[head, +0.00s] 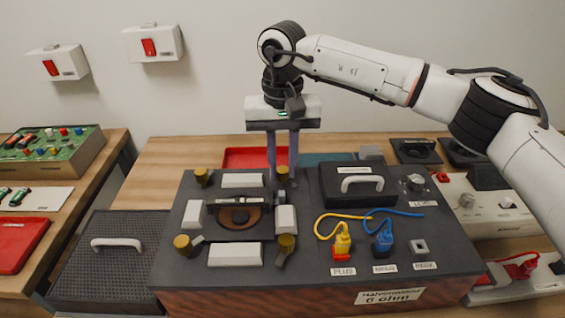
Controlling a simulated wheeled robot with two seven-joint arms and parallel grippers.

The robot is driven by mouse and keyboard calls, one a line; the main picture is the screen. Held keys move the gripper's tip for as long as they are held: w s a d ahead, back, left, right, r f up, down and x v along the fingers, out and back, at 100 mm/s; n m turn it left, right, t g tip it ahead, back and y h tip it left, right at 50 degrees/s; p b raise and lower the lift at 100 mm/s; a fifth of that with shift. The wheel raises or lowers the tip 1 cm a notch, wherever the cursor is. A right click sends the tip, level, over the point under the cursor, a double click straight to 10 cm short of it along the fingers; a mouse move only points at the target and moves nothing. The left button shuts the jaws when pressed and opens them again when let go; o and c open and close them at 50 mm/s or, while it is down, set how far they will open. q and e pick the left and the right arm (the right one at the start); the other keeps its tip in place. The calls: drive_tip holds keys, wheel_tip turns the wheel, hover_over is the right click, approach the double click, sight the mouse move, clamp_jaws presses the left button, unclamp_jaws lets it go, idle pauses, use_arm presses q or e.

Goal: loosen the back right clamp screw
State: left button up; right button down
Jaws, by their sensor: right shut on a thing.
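The dark speaker box (320,283) sits on the wooden table with a round driver (240,216) in its top. Brass-coloured clamp screws stand around it: back left (202,176), front left (183,243), front right (286,243) and back right (282,173). My right gripper (283,172) points straight down from above. Its two fingers are shut on the back right clamp screw, one on each side, and partly hide it. My left gripper is not in view.
White blocks (242,181) lie around the driver. A black lid with a grey handle (361,183) stands right of the gripper. Yellow and blue cables (343,240) run on the box. A red tray (243,156) lies behind, and a perforated case (110,270) is at left.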

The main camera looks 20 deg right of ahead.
sight(282, 169)
drive_tip(key=shift+r+n, duration=0.1)
drive_tip(key=shift+n, duration=1.5)
drive_tip(key=c, duration=1.6)
unclamp_jaws()
drive_tip(key=shift+o, duration=0.2)
wheel_tip(282, 169, up, 10)
drive_tip(key=shift+r, duration=0.15)
